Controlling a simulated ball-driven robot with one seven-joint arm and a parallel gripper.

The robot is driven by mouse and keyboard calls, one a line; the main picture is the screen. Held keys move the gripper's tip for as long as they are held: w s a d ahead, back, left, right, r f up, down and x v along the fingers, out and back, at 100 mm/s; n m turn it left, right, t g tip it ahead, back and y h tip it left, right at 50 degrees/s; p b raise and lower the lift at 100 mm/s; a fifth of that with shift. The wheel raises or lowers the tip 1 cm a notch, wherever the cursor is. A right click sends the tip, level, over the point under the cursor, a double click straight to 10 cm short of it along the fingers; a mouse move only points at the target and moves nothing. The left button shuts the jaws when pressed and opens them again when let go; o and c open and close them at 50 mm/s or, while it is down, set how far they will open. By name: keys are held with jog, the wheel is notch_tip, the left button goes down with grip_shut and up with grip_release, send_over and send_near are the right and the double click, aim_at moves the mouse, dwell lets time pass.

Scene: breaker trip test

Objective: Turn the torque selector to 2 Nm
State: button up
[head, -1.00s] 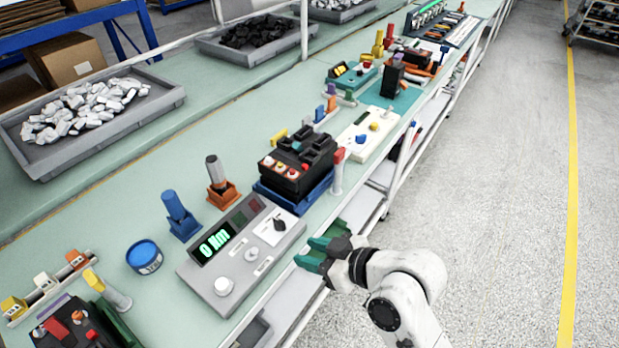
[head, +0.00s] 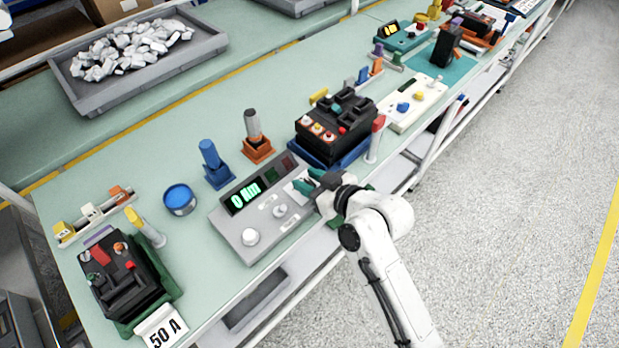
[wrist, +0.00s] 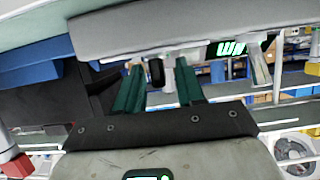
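The grey torque tester (head: 228,225) lies on the green bench, with a green-lit display (head: 246,195) that seems to read 0 Nm. My gripper (head: 308,181) is over the tester's right end, its green fingers at the white selector plate (head: 296,187). They hide the black selector knob in the head view. In the wrist view the black knob (wrist: 156,72) shows between the two fingers of my gripper (wrist: 159,88). The fingers are apart, with visible gaps beside the knob. Which mark the knob points to cannot be read.
A white round knob (head: 250,237) sits on the tester's front. A black breaker in a blue tray (head: 330,157) stands close behind my gripper, with a red-topped post (head: 374,138) beside it. A blue tin (head: 180,199) and a 50 A breaker (head: 125,275) are left.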

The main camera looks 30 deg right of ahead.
jog(key=shift+w, duration=0.1)
grip_shut()
dwell(0.3)
jog(key=shift+f+n+y+b, duration=0.15)
jog(key=shift+n+y+b, duration=0.15)
jog(key=shift+b, duration=0.25)
jog(key=n+g+y+b, duration=0.1)
jog(key=n+y+b, duration=0.2)
jog(key=shift+g, duration=0.4)
jog(key=n+g+y+b, duration=0.3)
jog(key=n+g+y, duration=0.1)
jog(key=n+g, duration=0.1)
jog(key=shift+n, duration=0.3)
grip_release()
